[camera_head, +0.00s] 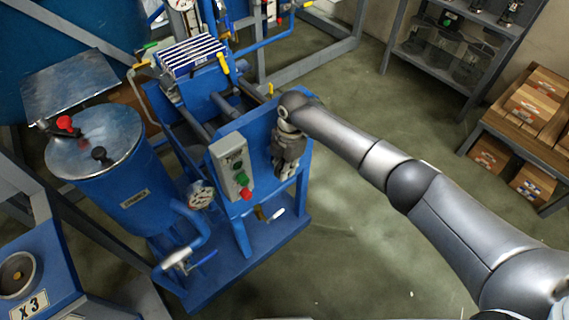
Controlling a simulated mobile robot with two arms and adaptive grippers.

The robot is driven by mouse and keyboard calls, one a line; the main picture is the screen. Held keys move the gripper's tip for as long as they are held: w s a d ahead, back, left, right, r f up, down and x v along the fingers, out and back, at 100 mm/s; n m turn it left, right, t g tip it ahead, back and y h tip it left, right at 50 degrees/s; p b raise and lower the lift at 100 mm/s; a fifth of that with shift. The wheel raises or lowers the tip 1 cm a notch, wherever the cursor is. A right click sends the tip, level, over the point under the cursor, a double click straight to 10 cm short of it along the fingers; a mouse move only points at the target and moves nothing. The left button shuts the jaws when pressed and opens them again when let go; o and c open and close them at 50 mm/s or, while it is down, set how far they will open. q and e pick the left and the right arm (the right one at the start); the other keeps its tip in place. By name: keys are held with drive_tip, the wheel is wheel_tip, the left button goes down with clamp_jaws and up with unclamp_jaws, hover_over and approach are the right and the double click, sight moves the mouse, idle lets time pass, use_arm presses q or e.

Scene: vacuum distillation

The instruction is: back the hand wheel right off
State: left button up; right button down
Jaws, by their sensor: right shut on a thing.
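My right gripper (284,172) comes in from the right and points down at the front of the blue frame (236,140), to the right of the control box. It is shut at the frame's right upright, on what I take to be the hand wheel. The fingers and wrist cover the hand wheel, so its rim and how far it is turned cannot be seen. My left gripper is not in view.
A grey control box (231,168) with green and red buttons sits close left of my gripper. A gauge (201,195), a blue lidded vessel (125,185) and a pipe valve (177,258) stand further left. Shelves (455,45) and boxes (535,105) are right; the middle floor is clear.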

drive_tip(key=shift+r+t+h+p, duration=0.1)
drive_tip(key=shift+t+h+p, duration=0.75)
drive_tip(key=shift+h, duration=0.35)
drive_tip(key=shift+t+h+p, duration=0.25)
drive_tip(key=shift+h+p, duration=0.1)
drive_tip(key=shift+h, duration=0.05)
drive_tip(key=shift+w, duration=0.1)
drive_tip(key=c, duration=1.5)
unclamp_jaws()
drive_tip(key=v, duration=1.1)
drive_tip(key=shift+a+r, duration=0.1)
drive_tip(key=shift+r, duration=0.2)
